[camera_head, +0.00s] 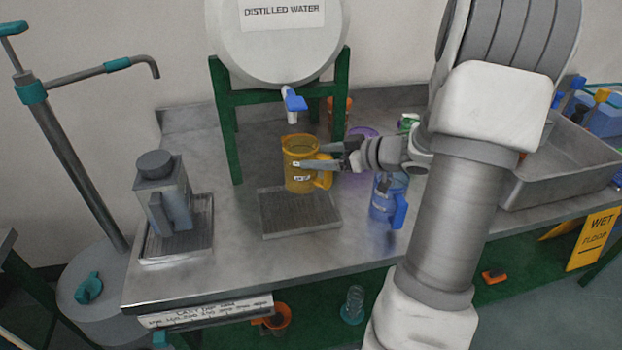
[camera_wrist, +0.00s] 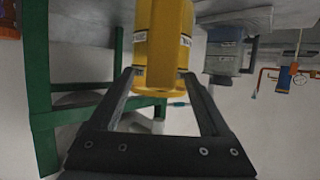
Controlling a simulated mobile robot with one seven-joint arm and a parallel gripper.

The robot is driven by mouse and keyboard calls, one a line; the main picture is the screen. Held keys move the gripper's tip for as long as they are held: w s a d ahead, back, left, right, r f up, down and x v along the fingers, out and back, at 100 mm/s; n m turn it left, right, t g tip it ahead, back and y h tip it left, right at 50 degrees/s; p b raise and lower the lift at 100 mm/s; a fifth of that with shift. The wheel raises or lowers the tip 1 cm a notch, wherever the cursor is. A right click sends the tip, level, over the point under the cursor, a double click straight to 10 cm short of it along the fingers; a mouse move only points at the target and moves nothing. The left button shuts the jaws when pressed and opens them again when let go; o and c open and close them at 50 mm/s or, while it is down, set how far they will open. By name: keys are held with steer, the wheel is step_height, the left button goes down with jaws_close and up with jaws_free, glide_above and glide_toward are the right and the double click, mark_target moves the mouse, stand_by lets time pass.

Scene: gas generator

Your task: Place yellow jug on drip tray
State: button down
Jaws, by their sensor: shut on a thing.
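The yellow jug (camera_head: 299,165) is upright with its handle toward the right in the head view. My gripper (camera_head: 318,163) reaches in from the right and is shut on the jug's handle side. In the wrist view the jug (camera_wrist: 162,40) fills the space between and beyond the two fingers (camera_wrist: 163,75). The dark ribbed drip tray (camera_head: 300,222) lies on the bench under the tank's blue tap. The jug's base appears at or just above the tray's back edge; I cannot tell whether it touches.
The distilled water tank (camera_head: 280,45) stands on a green frame (camera_head: 225,130) behind the jug. A blue jug (camera_head: 386,198) is to the right under my arm. A grey container (camera_head: 165,195) stands on another tray at left. A metal basin (camera_head: 560,165) is at far right.

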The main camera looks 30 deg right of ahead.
mark_target(314, 173)
steer(key=shift+w+a+f, duration=0.6)
steer(key=shift+a, duration=0.1)
steer(key=shift+f, duration=0.2)
steer(key=shift+f+b, duration=0.9)
steer(key=shift+f, duration=0.85)
steer(key=shift+f, duration=0.2)
jaws_free()
steer(key=shift+r, duration=0.15)
